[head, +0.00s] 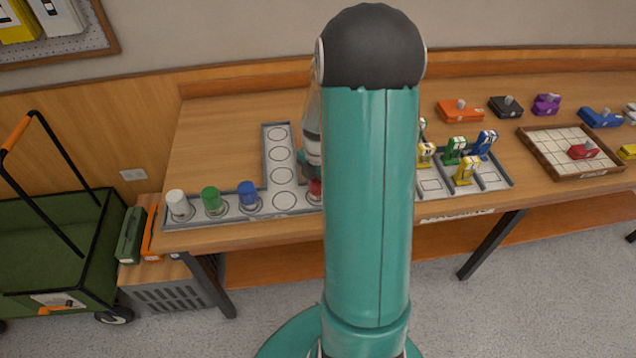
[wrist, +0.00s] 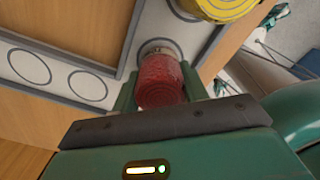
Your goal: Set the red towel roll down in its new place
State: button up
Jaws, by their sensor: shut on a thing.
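The red towel roll (wrist: 162,80) sits between the two green fingers of my gripper (wrist: 160,92) in the wrist view. In the head view only a sliver of the roll (head: 315,189) shows beside my arm, over the front row of the grey tray (head: 235,217). The roll's far end is close to a ringed spot (wrist: 158,47) of the tray; I cannot tell whether it touches. A white roll (head: 178,204), a green roll (head: 213,200) and a blue roll (head: 248,196) stand in the same row. An empty circle (head: 284,201) lies between blue and red.
A yellow roll (wrist: 226,6) is close beside the red one in the wrist view; my arm hides it in the head view. More empty circles (head: 281,154) run towards the wall. To the right are clips (head: 466,170) and a wooden tray (head: 552,145).

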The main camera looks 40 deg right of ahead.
jog(key=shift+f, duration=0.15)
jog(key=o, duration=1)
